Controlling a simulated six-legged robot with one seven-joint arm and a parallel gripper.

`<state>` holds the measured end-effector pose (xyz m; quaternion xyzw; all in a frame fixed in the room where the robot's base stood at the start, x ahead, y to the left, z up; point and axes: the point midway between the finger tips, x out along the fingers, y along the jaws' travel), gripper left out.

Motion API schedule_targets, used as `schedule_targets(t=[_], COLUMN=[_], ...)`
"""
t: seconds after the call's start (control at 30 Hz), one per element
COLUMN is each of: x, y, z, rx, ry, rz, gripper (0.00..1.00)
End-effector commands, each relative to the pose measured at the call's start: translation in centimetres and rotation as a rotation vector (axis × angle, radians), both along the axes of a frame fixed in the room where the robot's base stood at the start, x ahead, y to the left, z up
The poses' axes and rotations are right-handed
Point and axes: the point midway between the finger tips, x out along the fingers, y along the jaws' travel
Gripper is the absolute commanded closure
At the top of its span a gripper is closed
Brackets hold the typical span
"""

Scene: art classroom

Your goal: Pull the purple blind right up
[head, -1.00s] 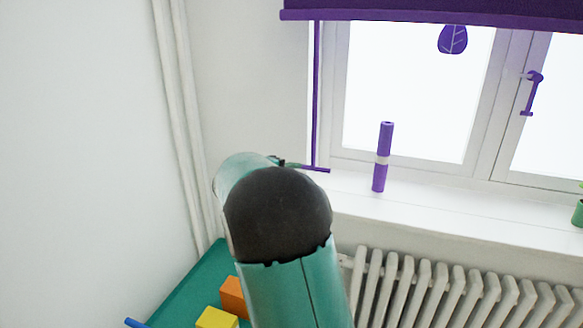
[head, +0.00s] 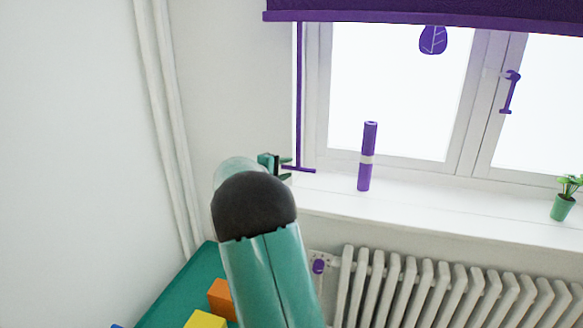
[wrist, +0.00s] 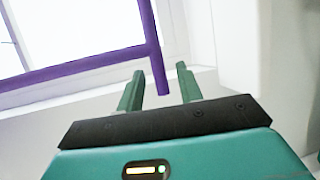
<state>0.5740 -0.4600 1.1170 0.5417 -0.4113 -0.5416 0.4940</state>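The purple blind (head: 420,14) covers the top of the window in the head view. A thin purple rod (head: 299,95) hangs from its left end and ends in a crossbar (head: 305,170) just above the sill. My gripper (head: 286,167) is at the left end of the crossbar. In the wrist view its two fingers (wrist: 158,82) are apart, with the short end of the crossbar between or just beyond them. Contact cannot be told.
A potted plant (head: 564,203) stands farther right. A radiator (head: 430,290) is below. Orange (head: 221,298) and yellow blocks (head: 205,320) lie on a green surface (head: 180,292).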

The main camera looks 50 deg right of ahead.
Motion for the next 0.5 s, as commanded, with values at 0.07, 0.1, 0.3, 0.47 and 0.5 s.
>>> schedule_targets(t=[0.07, 0.1, 0.3, 0.47, 0.5], x=[0.1, 0.1, 0.4, 0.4, 0.4], y=[-1.4, -1.9, -3.3, -3.4, -3.4], z=[-0.4, -0.4, -0.6, -0.6, -0.6], rx=[0.000, 0.000, -0.001, -0.001, -0.001], ry=[0.001, 0.000, 0.001, -0.001, -0.001], rz=[-0.002, -0.001, 0.002, 0.003, 0.003], gripper=[0.64, 0.64, 0.64, 0.64, 0.64])
